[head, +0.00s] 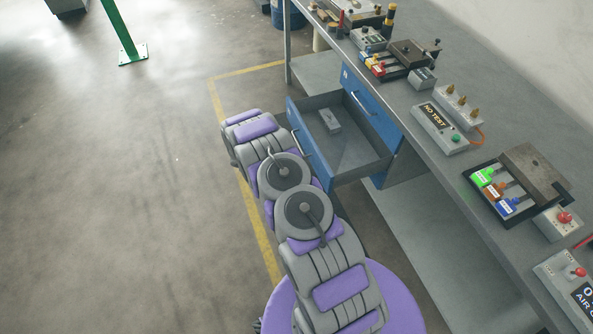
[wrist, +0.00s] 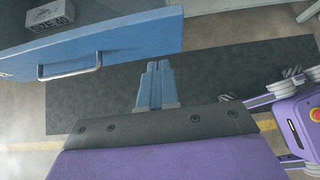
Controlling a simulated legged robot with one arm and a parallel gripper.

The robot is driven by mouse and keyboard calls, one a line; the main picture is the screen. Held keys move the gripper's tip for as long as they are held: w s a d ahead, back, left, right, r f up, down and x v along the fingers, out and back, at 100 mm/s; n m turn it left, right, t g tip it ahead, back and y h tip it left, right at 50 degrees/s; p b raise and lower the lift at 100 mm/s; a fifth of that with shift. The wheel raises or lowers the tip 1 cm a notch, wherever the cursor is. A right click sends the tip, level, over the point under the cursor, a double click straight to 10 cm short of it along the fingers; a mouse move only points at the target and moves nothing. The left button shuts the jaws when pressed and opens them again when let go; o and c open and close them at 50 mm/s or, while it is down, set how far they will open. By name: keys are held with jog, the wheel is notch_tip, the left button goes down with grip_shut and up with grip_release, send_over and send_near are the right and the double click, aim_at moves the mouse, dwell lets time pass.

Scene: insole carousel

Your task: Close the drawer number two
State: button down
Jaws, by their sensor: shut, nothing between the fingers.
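An open drawer with a blue front (head: 309,146) and grey tray sticks out of the blue cabinet under the workbench in the head view. Its number cannot be read. In the wrist view, the drawer front (wrist: 130,42) spans the upper left, with a metal handle (wrist: 72,73) on it. My gripper (wrist: 159,65) is shut and empty, its blue fingers pointing up the picture just below the front's right part, right of the handle. I cannot tell whether they touch it. My gripper is hidden behind my arm in the head view.
A grey box (head: 330,121) lies in the drawer; the wrist view shows it marked SIZE 40 (wrist: 50,20). A shut blue drawer (head: 366,105) sits above. The workbench (head: 455,170) carries fixtures and control boxes. Floor to the left (head: 120,190) is clear.

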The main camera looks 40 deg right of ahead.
aim_at(326, 171)
jog(key=d+f, duration=0.1)
jog(key=d, duration=0.1)
jog(key=s+d+f+b, duration=0.1)
jog(key=d, duration=0.1)
jog(key=d+f, duration=0.1)
jog(key=d, duration=0.2)
jog(key=shift+s+f+b, duration=0.25)
jog(key=shift+s+b, duration=0.1)
jog(key=shift+b, duration=0.05)
jog(key=shift+d, duration=0.35)
jog(key=shift+s+r, duration=0.15)
